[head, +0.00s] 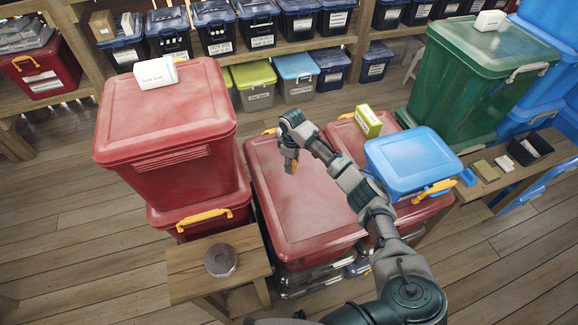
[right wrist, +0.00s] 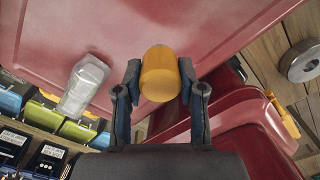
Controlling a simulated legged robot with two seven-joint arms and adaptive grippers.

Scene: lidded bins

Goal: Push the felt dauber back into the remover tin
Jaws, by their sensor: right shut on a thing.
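The remover tin (head: 221,260) is a low, round, grey tin standing on the small wooden table at the lower left. It also shows at the right edge of the right wrist view (right wrist: 303,62), with a darker centre in its top. My right gripper (head: 290,163) is above the middle red bin, right of the tin and apart from it. In the right wrist view its fingers (right wrist: 160,95) are shut on a rounded orange-yellow piece, likely the felt dauber (right wrist: 160,72). Any felt end is not visible. My left gripper is not in view.
A tall red bin (head: 165,120) with a white box (head: 155,72) on its lid stands behind the tin. The middle red bin (head: 300,205) has a bare lid. A blue bin (head: 410,155) and green box (head: 368,121) are right. The small table (head: 190,290) is otherwise clear.

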